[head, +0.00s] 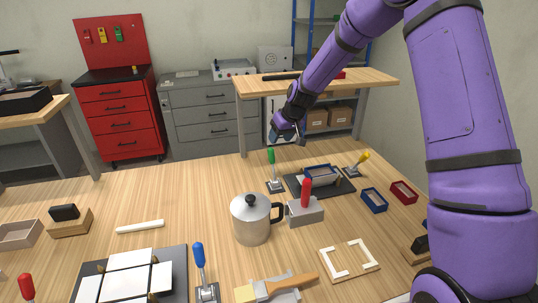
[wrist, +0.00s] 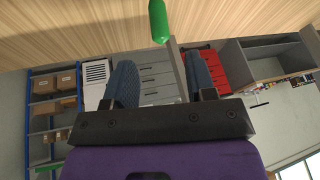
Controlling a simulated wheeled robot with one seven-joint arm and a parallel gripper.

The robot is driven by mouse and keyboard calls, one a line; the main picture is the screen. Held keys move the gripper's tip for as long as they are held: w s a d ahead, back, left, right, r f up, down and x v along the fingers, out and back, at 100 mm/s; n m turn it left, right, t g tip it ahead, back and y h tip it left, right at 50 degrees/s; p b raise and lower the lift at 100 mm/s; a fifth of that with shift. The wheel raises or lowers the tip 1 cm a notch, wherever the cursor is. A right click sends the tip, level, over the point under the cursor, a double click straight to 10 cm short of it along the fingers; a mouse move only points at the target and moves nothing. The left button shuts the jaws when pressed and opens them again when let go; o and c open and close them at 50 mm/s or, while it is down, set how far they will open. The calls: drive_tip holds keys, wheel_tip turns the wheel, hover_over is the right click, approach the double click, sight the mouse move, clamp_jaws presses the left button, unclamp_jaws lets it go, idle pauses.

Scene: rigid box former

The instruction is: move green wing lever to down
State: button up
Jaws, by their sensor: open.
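The green wing lever (head: 271,157) stands about upright on a small grey base on the table, at the left of a dark plate. Its green handle (wrist: 157,20) also shows at the top middle of the wrist view, beyond the fingertips and roughly in line with the gap between them. My gripper (head: 286,138) is above and slightly right of the handle in the head view. In the wrist view its two blue-grey fingers (wrist: 160,75) are apart with nothing between them. The lever's base is out of the wrist view.
A yellow-handled lever (head: 360,158) stands right of the dark plate (head: 306,188). A red-handled block (head: 305,210) and a metal pot (head: 251,219) stand in front of the green lever. A blue lever (head: 200,265) is nearer.

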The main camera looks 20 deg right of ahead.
sight(273, 151)
drive_tip(key=x, duration=1)
drive_tip(key=shift+w+f, duration=0.15)
drive_tip(key=shift+f, duration=0.05)
clamp_jaws()
